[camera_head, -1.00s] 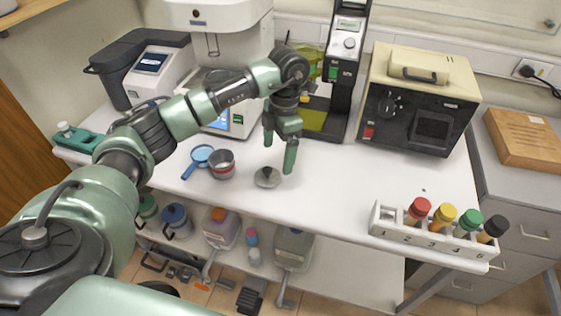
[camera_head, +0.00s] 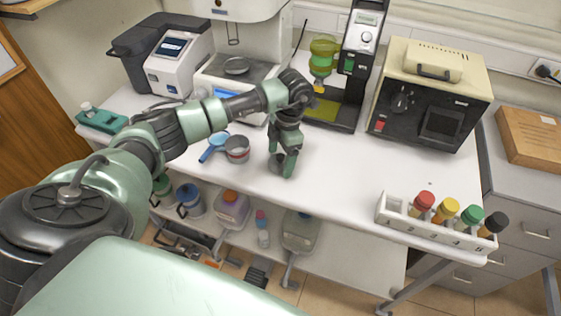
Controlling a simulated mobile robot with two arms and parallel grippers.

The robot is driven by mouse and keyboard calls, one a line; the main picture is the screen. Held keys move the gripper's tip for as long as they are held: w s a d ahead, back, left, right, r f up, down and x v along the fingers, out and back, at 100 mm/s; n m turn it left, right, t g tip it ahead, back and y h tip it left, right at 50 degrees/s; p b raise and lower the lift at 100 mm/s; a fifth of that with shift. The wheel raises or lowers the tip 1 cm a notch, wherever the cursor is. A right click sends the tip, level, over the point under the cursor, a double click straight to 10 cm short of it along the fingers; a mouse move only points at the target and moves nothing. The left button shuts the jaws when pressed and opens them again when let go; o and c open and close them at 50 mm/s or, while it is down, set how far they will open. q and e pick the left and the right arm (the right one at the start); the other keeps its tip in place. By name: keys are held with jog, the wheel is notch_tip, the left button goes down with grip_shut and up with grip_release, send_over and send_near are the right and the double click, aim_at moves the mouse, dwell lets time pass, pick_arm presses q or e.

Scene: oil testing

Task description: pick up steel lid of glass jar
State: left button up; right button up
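My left gripper (camera_head: 283,164) points down at the white bench top, where the small round steel lid lay earlier. The gripper now hides nearly all of the lid, so I cannot tell whether the fingers touch it or are closed on it. The fingers look close together. A small metal pot with a reddish band (camera_head: 237,151) stands just left of the gripper. I cannot make out for sure which vessel is the glass jar. My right gripper is not in view.
A blue-handled strainer (camera_head: 215,145) lies by the pot. A black-framed tester (camera_head: 353,75) with a green-yellow vessel (camera_head: 322,58) and a beige box instrument (camera_head: 428,95) stand behind. A white rack (camera_head: 428,228) holds several capped bottles at right. The bench between is clear.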

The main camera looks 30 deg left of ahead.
pick_arm(q)
jog(key=c, duration=1)
jog(key=shift+c, duration=0.3)
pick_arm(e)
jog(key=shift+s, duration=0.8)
pick_arm(q)
jog(key=shift+r, duration=0.2)
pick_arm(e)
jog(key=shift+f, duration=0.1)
